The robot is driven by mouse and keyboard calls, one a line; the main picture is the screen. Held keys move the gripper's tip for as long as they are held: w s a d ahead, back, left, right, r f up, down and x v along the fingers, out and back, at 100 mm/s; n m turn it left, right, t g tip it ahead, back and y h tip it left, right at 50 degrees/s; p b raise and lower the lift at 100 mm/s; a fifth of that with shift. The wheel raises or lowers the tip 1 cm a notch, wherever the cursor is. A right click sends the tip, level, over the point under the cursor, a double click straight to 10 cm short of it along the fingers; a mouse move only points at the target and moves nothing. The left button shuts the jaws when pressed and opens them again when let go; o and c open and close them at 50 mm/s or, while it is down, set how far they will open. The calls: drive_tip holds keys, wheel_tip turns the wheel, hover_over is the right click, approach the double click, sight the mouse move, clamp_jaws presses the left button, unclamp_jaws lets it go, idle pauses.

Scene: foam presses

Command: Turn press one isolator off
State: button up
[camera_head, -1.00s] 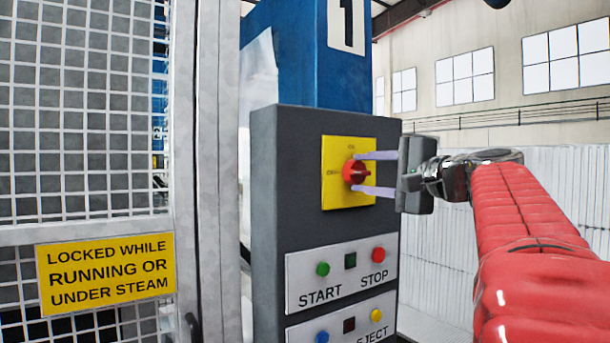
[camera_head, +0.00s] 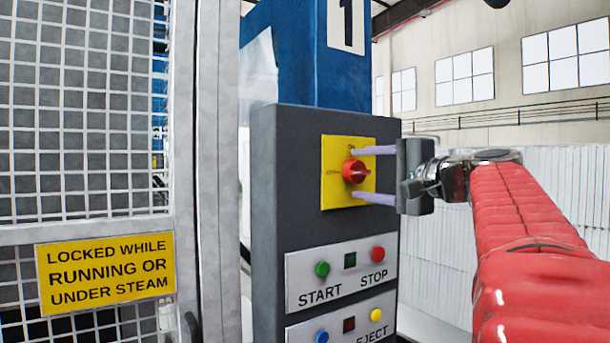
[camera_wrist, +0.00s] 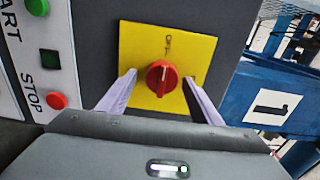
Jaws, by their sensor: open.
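The press one isolator is a red rotary knob (camera_head: 354,171) on a yellow plate (camera_head: 334,190), mounted on a dark grey control box below the number 1. In the wrist view the red knob (camera_wrist: 161,78) sits between the fingertips, on the yellow plate (camera_wrist: 190,52). My gripper (camera_head: 357,174) is open, with one pale finger above the knob and one below it. In the wrist view the fingers (camera_wrist: 160,84) stand on either side of the knob, with a gap on each side.
Below the isolator are the green START button (camera_head: 322,269), the red STOP button (camera_head: 378,254), and a blue button (camera_head: 322,337) and yellow button (camera_head: 376,315). A mesh guard (camera_head: 80,110) with a yellow warning sign (camera_head: 105,272) stands at left.

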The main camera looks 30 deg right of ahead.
drive_tip(key=shift+s, duration=0.1)
drive_tip(key=s, duration=1.3)
drive_tip(key=shift+s+d, duration=0.2)
drive_tip(key=shift+s, duration=0.15)
idle(0.4)
